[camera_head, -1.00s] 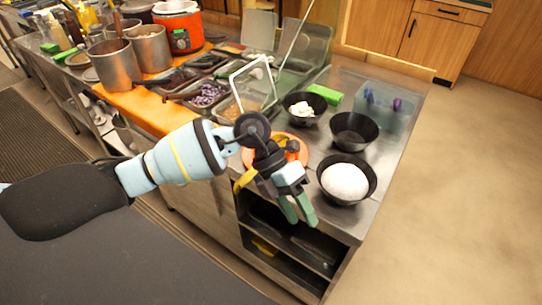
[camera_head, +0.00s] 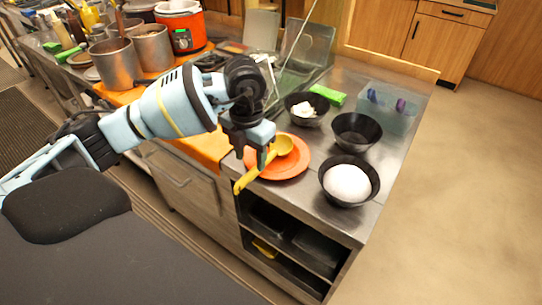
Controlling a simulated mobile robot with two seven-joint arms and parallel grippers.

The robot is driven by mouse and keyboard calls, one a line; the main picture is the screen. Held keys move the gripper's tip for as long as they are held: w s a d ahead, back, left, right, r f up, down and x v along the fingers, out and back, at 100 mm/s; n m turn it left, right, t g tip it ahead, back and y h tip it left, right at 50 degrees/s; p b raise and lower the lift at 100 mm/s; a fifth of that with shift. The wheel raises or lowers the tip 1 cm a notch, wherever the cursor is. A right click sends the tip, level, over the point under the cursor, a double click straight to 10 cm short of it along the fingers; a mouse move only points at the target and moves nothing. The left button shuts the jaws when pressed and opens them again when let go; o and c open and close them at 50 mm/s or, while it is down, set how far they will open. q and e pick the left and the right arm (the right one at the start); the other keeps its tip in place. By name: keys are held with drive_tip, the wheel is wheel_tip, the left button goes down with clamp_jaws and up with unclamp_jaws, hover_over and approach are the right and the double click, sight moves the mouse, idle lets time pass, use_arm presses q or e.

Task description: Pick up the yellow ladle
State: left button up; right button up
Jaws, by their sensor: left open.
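The yellow ladle (camera_head: 247,178) lies across an orange plate (camera_head: 297,165) near the counter's front edge. Its bowl is at the upper right on the plate and its handle reaches down left over the edge. My left gripper (camera_head: 261,157) is open and points down over the ladle's middle, beside the bowl. It hides part of the ladle and the plate's left side. Whether the fingers touch the ladle I cannot tell. My right gripper is not in view.
Black bowls stand right of the plate: one with white contents (camera_head: 347,183), an empty one (camera_head: 354,132) and one with a white lump (camera_head: 306,108). A clear bin (camera_head: 390,108) stands behind. A glass guard (camera_head: 303,48) rises beyond my arm. Open shelves (camera_head: 285,240) lie below.

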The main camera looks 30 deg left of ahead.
sight(253, 171)
use_arm(q)
drive_tip(key=shift+w+a+f, duration=0.1)
drive_tip(key=shift+w+f, duration=0.1)
drive_tip(key=shift+f, duration=1.1)
drive_tip(key=shift+w+a+f, duration=0.1)
drive_tip(key=shift+w+f, duration=0.1)
drive_tip(key=shift+f, duration=1.1)
drive_tip(key=shift+c, duration=0.2)
clamp_jaws()
